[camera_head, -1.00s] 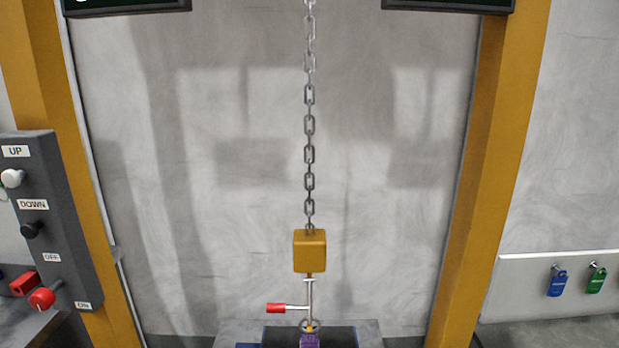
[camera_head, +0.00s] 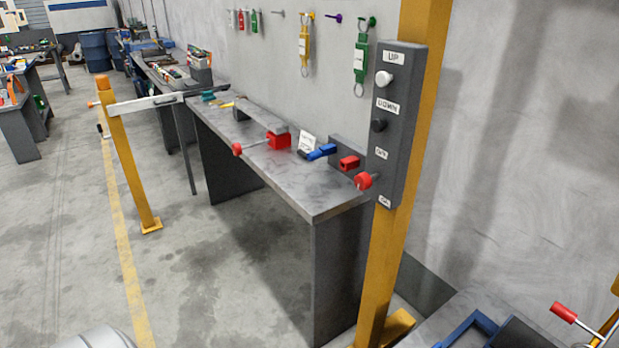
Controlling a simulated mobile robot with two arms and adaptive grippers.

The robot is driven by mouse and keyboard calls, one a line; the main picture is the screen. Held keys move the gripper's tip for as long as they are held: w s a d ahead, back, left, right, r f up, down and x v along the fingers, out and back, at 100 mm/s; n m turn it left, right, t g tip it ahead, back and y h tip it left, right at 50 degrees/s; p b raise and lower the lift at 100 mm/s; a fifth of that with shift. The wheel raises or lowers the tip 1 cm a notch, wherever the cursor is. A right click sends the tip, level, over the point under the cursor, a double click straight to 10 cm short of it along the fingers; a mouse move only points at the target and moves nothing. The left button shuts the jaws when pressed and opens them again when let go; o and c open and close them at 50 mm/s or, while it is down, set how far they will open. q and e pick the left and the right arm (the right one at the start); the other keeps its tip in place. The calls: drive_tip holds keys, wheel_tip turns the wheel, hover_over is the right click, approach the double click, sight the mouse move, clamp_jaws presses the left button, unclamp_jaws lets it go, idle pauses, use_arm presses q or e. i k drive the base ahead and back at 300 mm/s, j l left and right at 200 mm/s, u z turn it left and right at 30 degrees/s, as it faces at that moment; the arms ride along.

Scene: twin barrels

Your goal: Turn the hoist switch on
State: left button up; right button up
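A dark grey control box (camera_head: 400,125) is mounted on a yellow post at the right of centre. It carries a white UP button (camera_head: 384,79), a black DOWN button (camera_head: 379,125) and, low down, the hoist switch (camera_head: 364,181) with a red knob. The OFF label (camera_head: 382,153) is above the knob and the ON label (camera_head: 385,201) below it. The knob sticks out toward the lower left; I cannot tell for certain which position it is set to. Neither of my grippers is in view.
A grey workbench (camera_head: 325,205) stands left of the yellow post (camera_head: 383,270), with red and blue tools on it. Coloured tags hang on the wall above. A yellow barrier post (camera_head: 130,170) holds a white arm. The floor (camera_head: 195,270) in front of the bench is clear.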

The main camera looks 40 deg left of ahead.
sight(362, 181)
drive_tip(key=u, duration=0.9)
